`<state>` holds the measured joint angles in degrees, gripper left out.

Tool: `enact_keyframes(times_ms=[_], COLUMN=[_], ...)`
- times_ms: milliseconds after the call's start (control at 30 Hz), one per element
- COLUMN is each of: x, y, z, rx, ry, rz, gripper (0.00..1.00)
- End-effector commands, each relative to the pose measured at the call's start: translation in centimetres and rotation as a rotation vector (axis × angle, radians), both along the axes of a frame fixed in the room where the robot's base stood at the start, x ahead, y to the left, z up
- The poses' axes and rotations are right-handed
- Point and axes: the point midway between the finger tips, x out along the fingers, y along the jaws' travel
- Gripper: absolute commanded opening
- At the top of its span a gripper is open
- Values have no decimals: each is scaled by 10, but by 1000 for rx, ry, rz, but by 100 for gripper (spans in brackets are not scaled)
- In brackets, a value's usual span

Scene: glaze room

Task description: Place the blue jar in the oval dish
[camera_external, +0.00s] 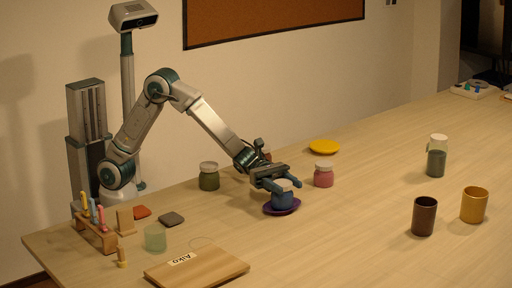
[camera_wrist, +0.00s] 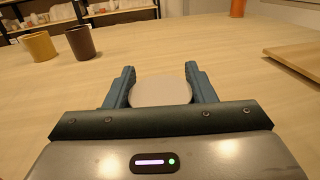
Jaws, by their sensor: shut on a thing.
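The blue jar (camera_external: 283,198) has a pale lid and stands upright at the purple oval dish (camera_external: 270,209), which shows below it. Whether the jar rests on the dish or hangs just above it I cannot tell. My gripper (camera_external: 285,186) is shut on the jar near its lid, with one finger on each side. In the wrist view the pale round lid (camera_wrist: 160,91) sits between the two fingers of my gripper (camera_wrist: 164,82). The jar's body and the dish are hidden there.
A pink jar (camera_external: 323,175) stands close on the right, a green jar (camera_external: 209,176) on the left. A yellow dish (camera_external: 324,147) lies behind. A wooden board (camera_external: 197,268) lies at the front. Brown (camera_external: 424,216) and ochre (camera_external: 474,205) cups stand right, with clear table between.

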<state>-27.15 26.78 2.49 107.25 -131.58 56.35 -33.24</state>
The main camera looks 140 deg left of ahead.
Motion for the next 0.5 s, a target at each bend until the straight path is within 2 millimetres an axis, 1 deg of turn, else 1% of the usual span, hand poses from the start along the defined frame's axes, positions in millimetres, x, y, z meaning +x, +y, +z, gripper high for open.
enact_keyframes(times_ms=[133, 167, 200, 233, 500], x=[0, 0, 0, 0, 0], y=[0, 0, 0, 0, 0], z=[-4, -5, -3, -3, -3], rx=[1, 1, 1, 0, 0], ry=[-2, 0, 0, 0, 0], rz=[0, 0, 0, 0, 0], gripper=[15, 52, 64, 72, 72])
